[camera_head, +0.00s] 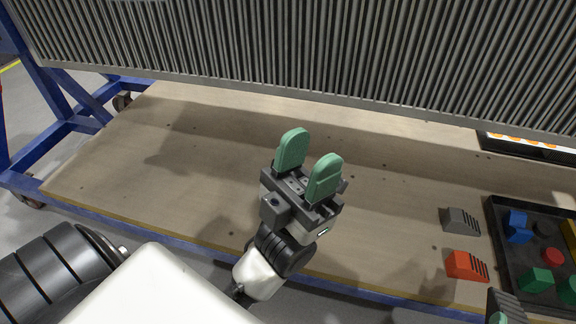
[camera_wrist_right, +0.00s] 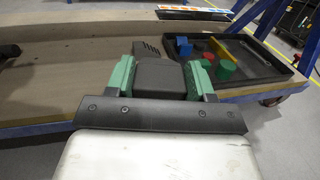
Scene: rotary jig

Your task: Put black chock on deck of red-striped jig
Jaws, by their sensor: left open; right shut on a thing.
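The black chock (camera_wrist_right: 158,76) is between the green fingers of my right gripper (camera_wrist_right: 160,82), which is shut on it, in the right wrist view. In the head view a dark ribbed chock (camera_head: 507,303) shows at the bottom right edge beside a sliver of green finger. My left gripper (camera_head: 309,163) is open and empty, green fingers up, over the wooden table. A large grey ribbed panel (camera_head: 300,55) spans the top of the head view. I see no red stripes, so I cannot tell whether it belongs to the red-striped jig.
A grey chock (camera_head: 460,221) and an orange-red chock (camera_head: 466,265) lie on the wooden table (camera_head: 130,165). A black tray (camera_head: 497,230) with coloured blocks stands at right. A strip with orange dots (camera_head: 525,140) lies behind it. The table's left part is clear.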

